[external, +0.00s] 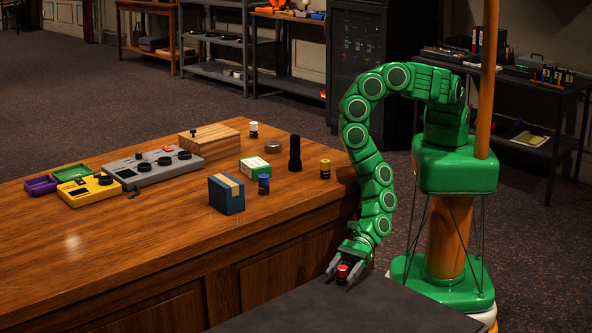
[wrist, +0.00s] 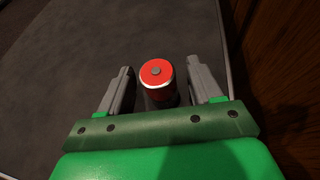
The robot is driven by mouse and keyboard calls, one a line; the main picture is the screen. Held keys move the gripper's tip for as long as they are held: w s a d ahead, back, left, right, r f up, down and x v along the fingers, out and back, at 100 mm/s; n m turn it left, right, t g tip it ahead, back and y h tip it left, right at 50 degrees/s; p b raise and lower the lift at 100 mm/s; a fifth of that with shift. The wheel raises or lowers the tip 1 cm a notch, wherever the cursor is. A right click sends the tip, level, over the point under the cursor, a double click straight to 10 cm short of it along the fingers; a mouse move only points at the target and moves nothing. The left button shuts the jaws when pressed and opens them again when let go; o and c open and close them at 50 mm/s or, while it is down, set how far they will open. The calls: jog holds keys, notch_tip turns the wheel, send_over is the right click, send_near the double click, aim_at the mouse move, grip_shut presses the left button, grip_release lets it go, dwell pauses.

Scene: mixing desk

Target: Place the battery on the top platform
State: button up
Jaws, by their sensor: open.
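A red-topped battery (external: 342,271) stands upright on or just above the flat dark grey surface (external: 350,312) at the bottom of the external view. My gripper (external: 344,276) is low over that surface with its two grey fingers apart, one on each side of this battery. In the wrist view the red battery (wrist: 157,75) sits between the open fingers, with a visible gap on both sides. Its lower part is partly hidden by my gripper. I cannot tell for sure which surface is the top platform.
The wooden desk (external: 130,230) holds a blue-capped battery (external: 263,184), a yellow one (external: 325,168), a white-topped one (external: 253,130), a black flashlight (external: 295,153), a blue box (external: 226,194), a wooden block (external: 209,142) and a grey mixer (external: 155,167). The desk's front left is clear.

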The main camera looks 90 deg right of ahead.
aim_at(344, 266)
jog(key=shift+s+d+r, duration=0.2)
jog(key=shift+d+r, duration=0.05)
jog(key=shift+d, duration=0.15)
jog(key=shift+r, duration=3.45)
jog(key=shift+a+r, duration=0.1)
